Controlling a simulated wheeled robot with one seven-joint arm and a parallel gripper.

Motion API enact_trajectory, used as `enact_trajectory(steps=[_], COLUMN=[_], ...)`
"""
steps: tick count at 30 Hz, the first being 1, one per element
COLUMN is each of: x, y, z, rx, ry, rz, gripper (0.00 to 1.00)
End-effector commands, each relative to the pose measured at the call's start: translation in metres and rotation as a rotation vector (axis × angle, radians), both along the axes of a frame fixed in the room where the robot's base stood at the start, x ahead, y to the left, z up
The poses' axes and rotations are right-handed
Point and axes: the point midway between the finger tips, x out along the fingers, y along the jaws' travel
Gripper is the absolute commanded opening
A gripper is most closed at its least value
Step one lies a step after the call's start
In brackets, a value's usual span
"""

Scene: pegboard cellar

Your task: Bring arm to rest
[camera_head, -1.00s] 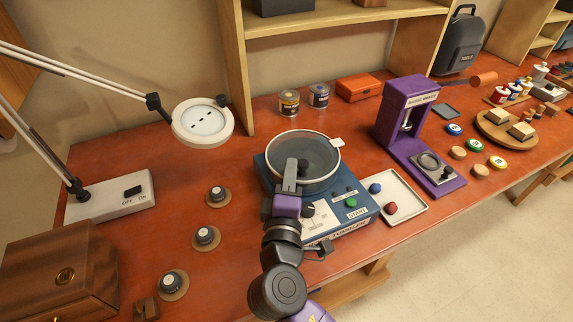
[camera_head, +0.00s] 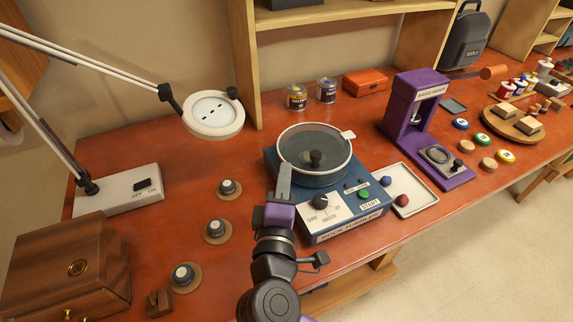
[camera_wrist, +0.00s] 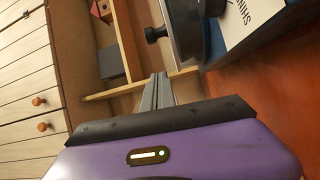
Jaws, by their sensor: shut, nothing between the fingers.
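My gripper (camera_head: 283,183) is shut and empty, in front of the left side of the blue rock tumbler (camera_head: 322,224) in the head view. The gripper's fingers point up toward the tumbler's round lidded drum (camera_head: 316,178), and I cannot tell whether they touch it. The wrist view shows the closed grey fingers (camera_wrist: 160,82) beyond the purple gripper body, with nothing between them. In that view the tumbler (camera_wrist: 225,40) and its labelled panel are at the upper right.
A magnifier lamp (camera_head: 213,115) reaches over the table from the left. Several knobs on round bases (camera_head: 217,229) and a wooden box (camera_head: 62,268) lie left of my arm. A white tray (camera_head: 411,207) and a purple press (camera_head: 447,176) stand to the right.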

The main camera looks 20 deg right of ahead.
Motion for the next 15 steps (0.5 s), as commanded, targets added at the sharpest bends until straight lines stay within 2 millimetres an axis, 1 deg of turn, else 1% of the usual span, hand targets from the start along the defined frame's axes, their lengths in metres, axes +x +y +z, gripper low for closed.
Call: enact_trajectory(steps=[1,3,6,10,15], x=[-0.009,-0.02,-0.031,-0.04,-0.043], y=[0.004,0.01,0.015,0.019,0.021], z=[-0.002,-0.003,-0.002,-0.002,-0.001], rx=[-0.001,-0.001,-0.001,-0.001,-0.001], ry=[-0.001,0.0,0.0,0.0,0.001], rz=[0.001,0.002,0.001,0.0,-0.001], gripper=[0.0,0.0,0.0,0.0,0.0])
